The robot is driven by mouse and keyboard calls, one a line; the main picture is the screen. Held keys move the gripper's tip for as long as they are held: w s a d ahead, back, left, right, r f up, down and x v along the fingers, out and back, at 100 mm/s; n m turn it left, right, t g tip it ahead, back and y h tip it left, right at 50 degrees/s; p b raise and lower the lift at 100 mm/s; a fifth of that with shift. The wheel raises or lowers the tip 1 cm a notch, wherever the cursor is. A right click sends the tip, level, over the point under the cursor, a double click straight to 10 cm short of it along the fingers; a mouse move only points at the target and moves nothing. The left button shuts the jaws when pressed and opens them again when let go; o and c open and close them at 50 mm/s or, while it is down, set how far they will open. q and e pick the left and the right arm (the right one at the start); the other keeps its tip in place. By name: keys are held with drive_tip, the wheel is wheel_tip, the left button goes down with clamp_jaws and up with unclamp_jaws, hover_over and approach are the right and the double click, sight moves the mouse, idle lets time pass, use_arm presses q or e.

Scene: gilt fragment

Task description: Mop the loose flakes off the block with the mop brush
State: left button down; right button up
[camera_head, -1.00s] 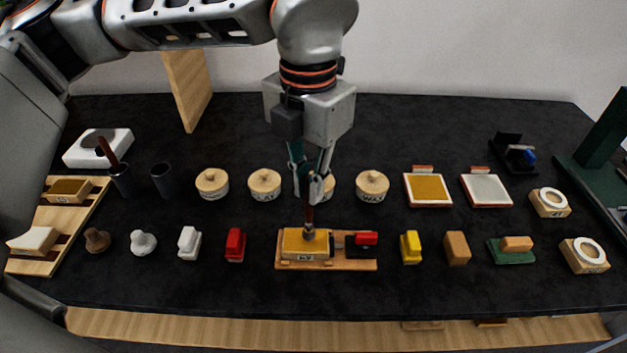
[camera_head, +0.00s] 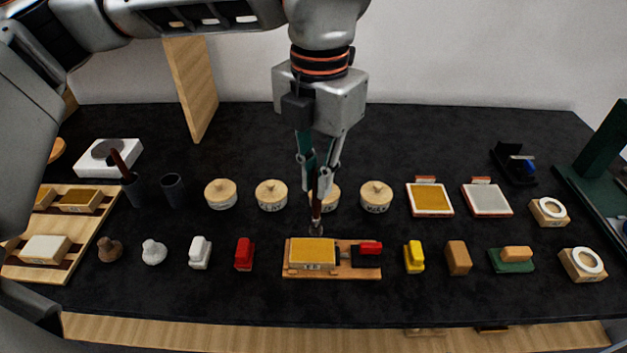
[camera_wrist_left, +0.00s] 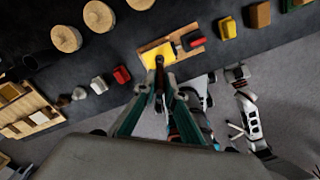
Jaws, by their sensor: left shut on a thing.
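The gilded block (camera_head: 312,252) lies on a wooden board (camera_head: 303,274) at the middle front of the table, beside a red-topped clamp (camera_head: 369,248). It also shows in the left wrist view (camera_wrist_left: 157,57). My left gripper (camera_head: 319,186) is shut on the upright mop brush (camera_head: 316,212), which also shows in the left wrist view (camera_wrist_left: 159,70). The brush tip is at or just above the block's far edge; I cannot tell whether it touches. Loose flakes are too small to make out. In the left wrist view my right gripper (camera_wrist_left: 236,130) hangs low, its jaws unclear.
Lidded round pots (camera_head: 272,194) stand close behind the block. A red block (camera_head: 244,253) is to its left and a yellow one (camera_head: 414,257) to its right. Dark cups (camera_head: 173,189) and a slatted wooden rack (camera_head: 84,236) are at the left. The table front is clear.

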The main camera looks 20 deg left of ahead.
use_arm(q)
wheel_tip(320, 180, up, 3)
drive_tip(key=shift+r+p, duration=0.15)
drive_tip(key=shift+p, duration=0.65)
drive_tip(key=shift+r, duration=0.2)
use_arm(e)
drive_tip(key=r, duration=0.1)
drive_tip(key=w+r, duration=0.1)
drive_tip(key=shift+w+a+r, duration=0.1)
drive_tip(key=shift+a+r, duration=0.25)
drive_tip(key=shift+a, duration=0.05)
